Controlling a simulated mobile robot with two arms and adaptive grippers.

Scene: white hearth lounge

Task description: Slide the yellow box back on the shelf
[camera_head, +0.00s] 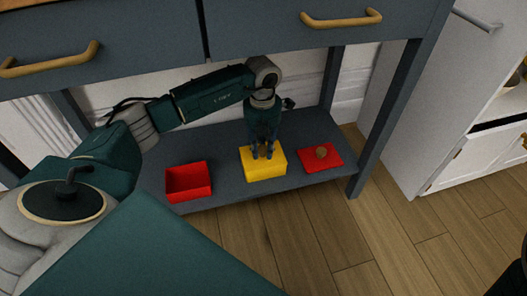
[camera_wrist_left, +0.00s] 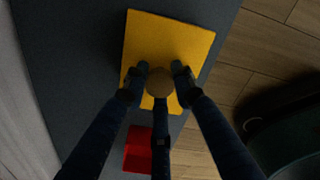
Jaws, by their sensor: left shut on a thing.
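The yellow box (camera_head: 265,172) stands on the dark lower shelf (camera_head: 225,150), near its front edge, between a red box and a red lid. My left gripper (camera_head: 263,154) reaches down onto its top from above. In the left wrist view, the yellow top (camera_wrist_left: 165,38) lies beneath my left gripper (camera_wrist_left: 160,78), which is shut on the round tan knob (camera_wrist_left: 159,83) of the box. The fingers hide part of the top. My right gripper is not in view.
The open, empty red box (camera_head: 188,182) stands to the left. The red lid (camera_head: 334,158) with a brown knob (camera_head: 321,152) lies to the right. A shelf leg (camera_head: 385,120) stands further right. Drawers with brass handles (camera_head: 341,19) overhang the shelf. Bare shelf lies behind the boxes.

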